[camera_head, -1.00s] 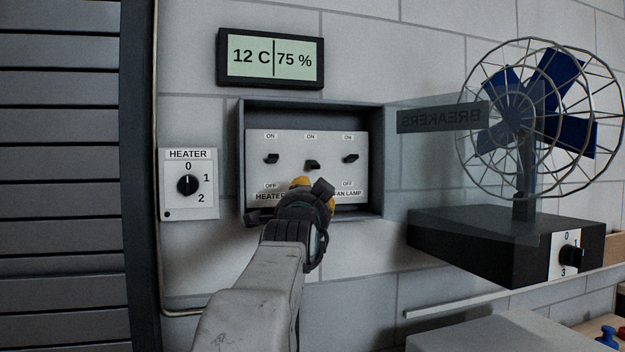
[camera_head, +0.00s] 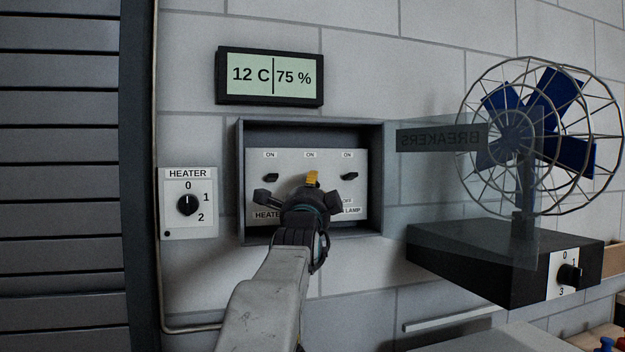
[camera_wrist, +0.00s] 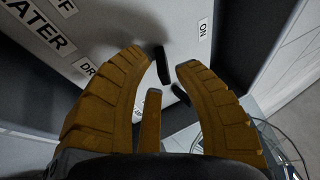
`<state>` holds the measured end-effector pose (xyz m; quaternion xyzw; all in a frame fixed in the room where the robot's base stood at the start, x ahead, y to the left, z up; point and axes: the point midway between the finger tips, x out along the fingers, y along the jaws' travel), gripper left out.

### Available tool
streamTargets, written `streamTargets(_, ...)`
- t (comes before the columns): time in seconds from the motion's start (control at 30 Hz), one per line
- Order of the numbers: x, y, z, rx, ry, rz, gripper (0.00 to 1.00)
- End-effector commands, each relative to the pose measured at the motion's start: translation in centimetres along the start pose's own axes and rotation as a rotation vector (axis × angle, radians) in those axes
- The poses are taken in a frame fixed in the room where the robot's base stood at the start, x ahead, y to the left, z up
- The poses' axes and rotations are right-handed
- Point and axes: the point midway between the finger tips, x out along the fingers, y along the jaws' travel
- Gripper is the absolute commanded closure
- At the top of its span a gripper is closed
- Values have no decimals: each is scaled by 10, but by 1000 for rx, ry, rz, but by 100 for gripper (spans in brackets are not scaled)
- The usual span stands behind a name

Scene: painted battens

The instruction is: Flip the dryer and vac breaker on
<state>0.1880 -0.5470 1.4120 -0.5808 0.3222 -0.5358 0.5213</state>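The grey breaker box (camera_head: 378,190) is on the wall with three black levers under ON labels. The left heater lever (camera_head: 271,177) and right fan-lamp lever (camera_head: 350,176) are visible. The middle lever and its label are hidden behind my gripper (camera_head: 312,178), which is in front of the panel's middle. In the wrist view, my gripper's yellow fingers (camera_wrist: 165,62) are apart, with a gap between the tips. A black lever (camera_wrist: 161,65) shows at that gap and another (camera_wrist: 180,95) behind it. I cannot tell whether either is touched.
A clear cover (camera_head: 440,190) marked BREAKERS stands open to the right, in front of a caged fan (camera_head: 540,125) on a black base. A heater dial (camera_head: 188,205) is at left and a display (camera_head: 270,75) above. A counter is at lower right.

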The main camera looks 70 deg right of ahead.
Motion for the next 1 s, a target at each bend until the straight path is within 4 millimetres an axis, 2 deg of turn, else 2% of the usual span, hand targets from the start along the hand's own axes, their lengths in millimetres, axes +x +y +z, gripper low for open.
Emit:
streamTargets(0.2,14,0,0,-1,0,1,72)
streamTargets(0.6,16,1,0,-1,0,1,70)
streamTargets(0.93,16,1,0,-1,0,1,100)
streamTargets(1.0,16,1,0,-1,0,1,100)
